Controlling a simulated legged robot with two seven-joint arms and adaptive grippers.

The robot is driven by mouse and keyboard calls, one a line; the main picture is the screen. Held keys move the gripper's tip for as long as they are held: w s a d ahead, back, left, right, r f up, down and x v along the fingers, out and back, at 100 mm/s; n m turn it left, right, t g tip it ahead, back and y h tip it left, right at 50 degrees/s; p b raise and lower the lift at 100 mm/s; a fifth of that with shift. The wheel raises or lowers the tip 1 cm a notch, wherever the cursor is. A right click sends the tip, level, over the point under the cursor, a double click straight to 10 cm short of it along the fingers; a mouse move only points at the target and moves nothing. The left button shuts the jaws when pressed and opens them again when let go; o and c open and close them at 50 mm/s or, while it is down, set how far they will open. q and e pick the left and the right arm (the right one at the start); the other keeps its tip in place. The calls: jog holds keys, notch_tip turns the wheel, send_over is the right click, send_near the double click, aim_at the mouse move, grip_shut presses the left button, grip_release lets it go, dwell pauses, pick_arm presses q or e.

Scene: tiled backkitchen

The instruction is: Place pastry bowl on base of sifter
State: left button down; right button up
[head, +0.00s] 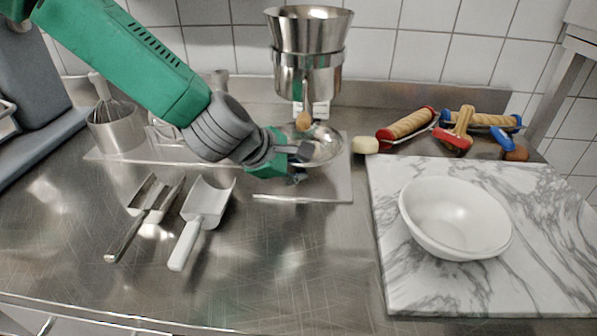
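The sifter (309,45) is a tall metal funnel shape at the back, above a flat metal base plate (335,188). A shiny metal bowl (325,148) rests on or just above the right part of this plate, below the sifter; I cannot tell if it touches. A white bowl (455,217) stands upright on the marble board. Which of these is the pastry bowl is not marked. My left gripper (301,163) is at the left rim of the metal bowl, with dark fingertips beside and over it. Whether it grips the rim is unclear. My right gripper is out of view.
The marble board (550,280) fills the right of the steel counter. Two scoops (200,215) (147,215) lie front left. A whisk stands in a metal pot (115,130). Rolling pins (408,125) and brushes lie at the back right. The front middle is clear.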

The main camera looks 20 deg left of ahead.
pick_arm(q)
jog(key=c, duration=1.8)
grip_release()
jog(key=shift+c, duration=0.2)
jog(key=shift+o, duration=0.6)
jog(key=shift+d, duration=0.2)
jog(key=shift+d+r, duration=0.1)
jog(key=shift+d, duration=0.3)
jog(key=p+v, duration=0.2)
jog(key=v, duration=1)
jog(key=shift+a+p, duration=0.15)
jog(key=shift+p, duration=0.15)
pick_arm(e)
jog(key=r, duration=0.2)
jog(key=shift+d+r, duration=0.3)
pick_arm(q)
jog(key=shift+a, duration=0.3)
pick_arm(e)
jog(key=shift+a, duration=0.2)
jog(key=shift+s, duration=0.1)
